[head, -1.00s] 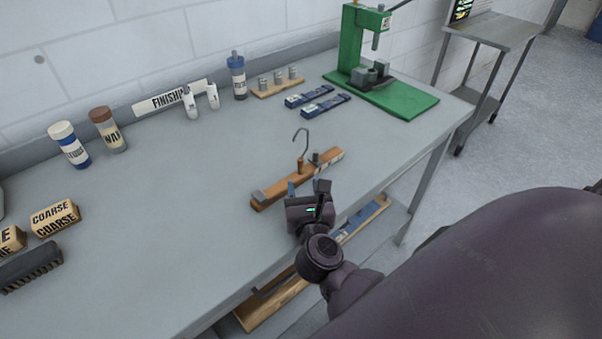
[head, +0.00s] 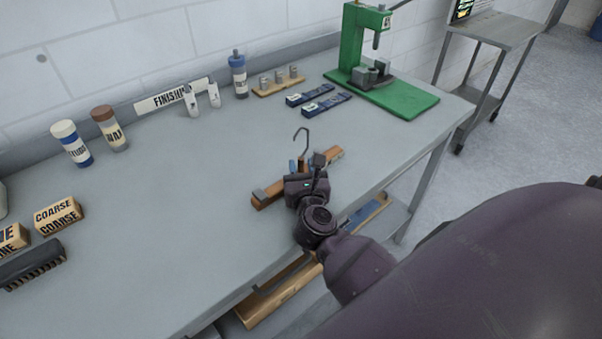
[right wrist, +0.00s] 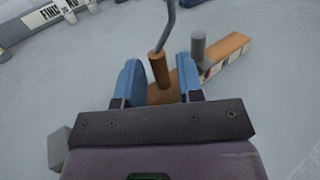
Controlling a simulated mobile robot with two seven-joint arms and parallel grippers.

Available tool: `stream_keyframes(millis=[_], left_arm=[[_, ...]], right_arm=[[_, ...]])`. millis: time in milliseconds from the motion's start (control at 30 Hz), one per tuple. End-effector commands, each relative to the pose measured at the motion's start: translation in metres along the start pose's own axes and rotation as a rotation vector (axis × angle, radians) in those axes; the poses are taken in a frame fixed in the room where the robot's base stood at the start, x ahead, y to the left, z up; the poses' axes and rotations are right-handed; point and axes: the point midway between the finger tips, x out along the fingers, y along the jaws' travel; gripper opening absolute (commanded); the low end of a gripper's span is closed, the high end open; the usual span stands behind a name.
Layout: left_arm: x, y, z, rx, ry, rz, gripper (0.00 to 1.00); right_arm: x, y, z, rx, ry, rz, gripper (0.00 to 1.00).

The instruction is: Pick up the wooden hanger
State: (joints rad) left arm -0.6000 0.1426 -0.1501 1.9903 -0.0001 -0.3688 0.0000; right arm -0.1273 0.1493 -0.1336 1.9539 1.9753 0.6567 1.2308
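The wooden hanger (head: 268,194) lies on the grey workbench as an orange-brown bar, with a metal hook (head: 302,140) rising from a short wooden post at its middle. My right gripper (head: 302,168) is over the middle of the bar. In the right wrist view its two blue fingers (right wrist: 160,84) stand apart, one on each side of the post (right wrist: 159,70), with a visible gap on both sides. The bar's right part (right wrist: 226,54) runs off beyond the right finger. The gripper body hides the bar's middle in the head view. My left gripper is not in view.
The bench (head: 190,235) is clear to the left of the hanger. Behind it lie two blue packets (head: 326,105) and a green press (head: 375,75). Bottles (head: 72,144) and a FINISHING sign (head: 170,96) line the back.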

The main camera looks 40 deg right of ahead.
Motion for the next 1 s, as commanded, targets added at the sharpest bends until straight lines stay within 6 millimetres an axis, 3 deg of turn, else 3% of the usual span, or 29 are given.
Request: stream_keyframes(millis=[33, 200, 567, 1000], left_arm=[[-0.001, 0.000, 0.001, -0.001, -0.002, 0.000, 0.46], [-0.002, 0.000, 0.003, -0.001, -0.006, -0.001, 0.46], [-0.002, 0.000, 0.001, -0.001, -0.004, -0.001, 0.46], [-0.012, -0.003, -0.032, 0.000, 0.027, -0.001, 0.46]], right_arm=[[0.000, 0.000, 0.000, 0.000, 0.000, 0.000, 0.26], [0.000, 0.000, 0.000, 0.000, 0.000, 0.000, 0.00], [0.000, 0.000, 0.004, 0.001, -0.002, 0.000, 0.00], [0.000, 0.000, 0.075, 0.003, -0.006, 0.001, 0.00]])
